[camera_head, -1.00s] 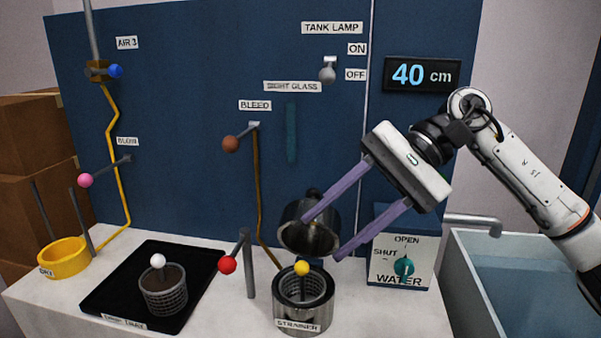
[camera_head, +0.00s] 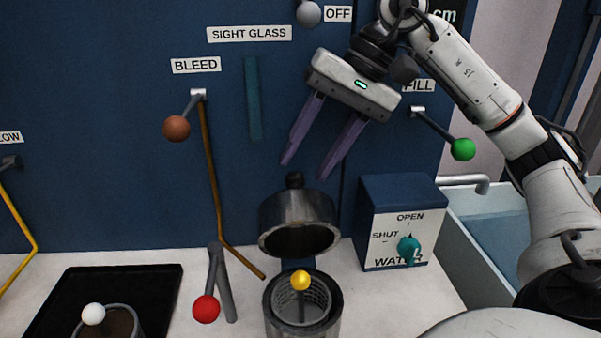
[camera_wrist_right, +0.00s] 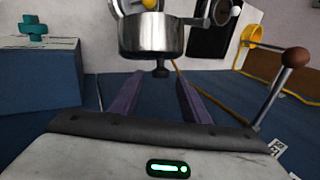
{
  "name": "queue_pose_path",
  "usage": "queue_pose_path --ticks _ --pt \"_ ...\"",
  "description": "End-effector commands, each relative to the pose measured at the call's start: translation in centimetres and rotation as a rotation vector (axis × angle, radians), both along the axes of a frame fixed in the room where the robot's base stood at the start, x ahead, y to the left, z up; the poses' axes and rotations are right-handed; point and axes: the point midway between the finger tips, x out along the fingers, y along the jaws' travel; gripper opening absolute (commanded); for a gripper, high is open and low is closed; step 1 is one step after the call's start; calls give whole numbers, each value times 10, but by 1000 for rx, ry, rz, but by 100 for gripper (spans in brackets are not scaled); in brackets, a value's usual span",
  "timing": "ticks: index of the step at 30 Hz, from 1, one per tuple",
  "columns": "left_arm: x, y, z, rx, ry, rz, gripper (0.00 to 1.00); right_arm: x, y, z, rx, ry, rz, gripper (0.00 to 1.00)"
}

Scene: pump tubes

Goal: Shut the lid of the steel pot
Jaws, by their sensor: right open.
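The steel pot (camera_head: 273,318) stands open on the counter, with a mesh strainer basket with a yellow ball (camera_head: 300,280) inside it. Its round steel lid (camera_head: 290,212) is raised and tilted at the pot's back, its hollow underside facing forward and its dark knob (camera_head: 294,181) on top. My right gripper (camera_head: 306,170) is open and empty, its purple fingers pointing down just above the lid. In the right wrist view the lid (camera_wrist_right: 150,38) is ahead, and its knob (camera_wrist_right: 161,70) shows between the fingers; contact cannot be told. My left gripper is out of view.
A red-balled lever (camera_head: 206,309) stands left of the pot. A blue water box (camera_head: 375,240) with a teal knob stands to the right, beside a sink. The brown bleed lever (camera_head: 177,128) and green fill lever (camera_head: 463,149) project from the panel.

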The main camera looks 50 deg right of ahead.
Motion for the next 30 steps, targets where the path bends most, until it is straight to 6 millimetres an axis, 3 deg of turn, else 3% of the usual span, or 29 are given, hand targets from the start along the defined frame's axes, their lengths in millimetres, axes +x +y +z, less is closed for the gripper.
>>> queue_pose_path --ticks 6,16,24,30 --pt "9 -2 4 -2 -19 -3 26 7 9 -22 0 1 0 42" --pt "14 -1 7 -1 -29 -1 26 8 11 -25 1 1 0 42" --pt "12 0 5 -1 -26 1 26 9 11 -24 1 0 0 0" --pt "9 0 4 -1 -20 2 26 9 12 -23 0 -3 2 0"
